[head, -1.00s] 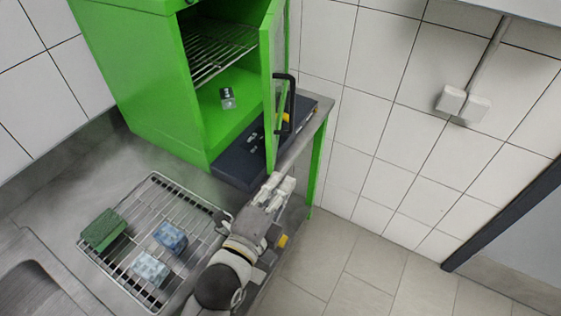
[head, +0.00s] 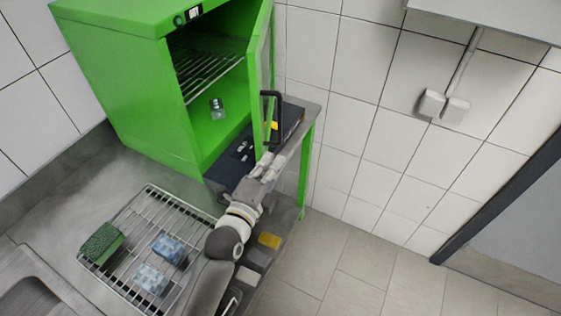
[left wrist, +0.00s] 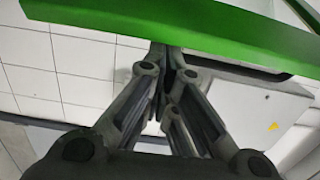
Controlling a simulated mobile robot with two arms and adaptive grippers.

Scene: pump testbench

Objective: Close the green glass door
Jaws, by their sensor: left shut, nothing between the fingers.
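The green glass door (head: 267,50) of the green cabinet (head: 140,95) stands open, swung out to the cabinet's right side, with a black handle (head: 280,118) on its outer face. My left gripper (head: 272,162) is shut and empty at the lower end of the door. In the left wrist view the shut fingers (left wrist: 168,75) point at the door's green edge (left wrist: 200,22), close to it; I cannot tell whether they touch. The right gripper is in neither view.
Inside the cabinet are a wire shelf (head: 210,72) and a small metal object (head: 217,108). A wire rack (head: 140,215) on the counter holds a green sponge (head: 101,243) and blue blocks (head: 168,248). A tiled wall is at the right.

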